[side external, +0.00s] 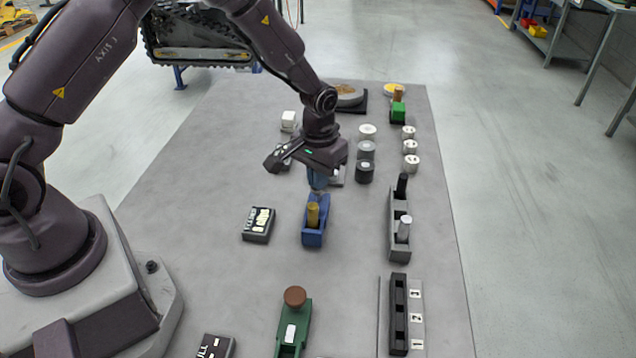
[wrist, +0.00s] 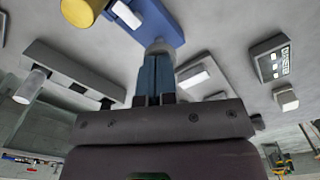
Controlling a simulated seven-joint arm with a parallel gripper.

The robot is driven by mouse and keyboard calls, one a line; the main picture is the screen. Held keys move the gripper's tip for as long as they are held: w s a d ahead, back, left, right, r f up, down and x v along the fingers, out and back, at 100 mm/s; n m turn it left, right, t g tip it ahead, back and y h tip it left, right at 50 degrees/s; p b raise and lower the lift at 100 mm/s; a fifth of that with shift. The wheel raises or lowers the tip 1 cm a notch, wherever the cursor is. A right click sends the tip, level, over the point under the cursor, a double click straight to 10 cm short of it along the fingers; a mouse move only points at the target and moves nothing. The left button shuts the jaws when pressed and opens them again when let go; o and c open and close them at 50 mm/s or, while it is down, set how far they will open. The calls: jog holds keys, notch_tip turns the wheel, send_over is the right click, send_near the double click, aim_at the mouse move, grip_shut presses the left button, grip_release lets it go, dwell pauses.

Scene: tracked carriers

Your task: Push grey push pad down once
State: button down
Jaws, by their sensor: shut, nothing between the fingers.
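A blue carrier (side external: 313,238) with an upright yellow cylinder (side external: 313,215) stands near the middle of the table. My gripper (side external: 319,187) is shut and empty, pointing down at the carrier's far end. In the wrist view, a small grey rounded piece (wrist: 158,46) shows at the fingertips, beside the blue carrier (wrist: 160,20). It looks like the grey push pad, but the fingers hide most of it. I cannot tell whether they touch it or how far down it is. The yellow cylinder (wrist: 82,10) stands nearby in the wrist view.
A black panel with white marks (side external: 258,224) lies left of the blue carrier. A grey carrier with cylinders (side external: 398,240) stands to the right. Several short cylinders (side external: 366,151) stand behind. A green carrier (side external: 293,333) is in front. Bare table lies between them.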

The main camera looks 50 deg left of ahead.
jog(key=shift+f, duration=0.4)
jog(key=shift+r, duration=0.1)
dwell(0.3)
jog(key=shift+r, duration=2.6)
jog(key=shift+s+f, duration=0.1)
jog(key=shift+s, duration=0.15)
jog(key=s+r+m+t, duration=0.3)
jog(key=s+r+t, duration=0.2)
jog(key=s+r, duration=1.8)
jog(key=shift+r+t, duration=0.3)
jog(key=shift+r, duration=0.2)
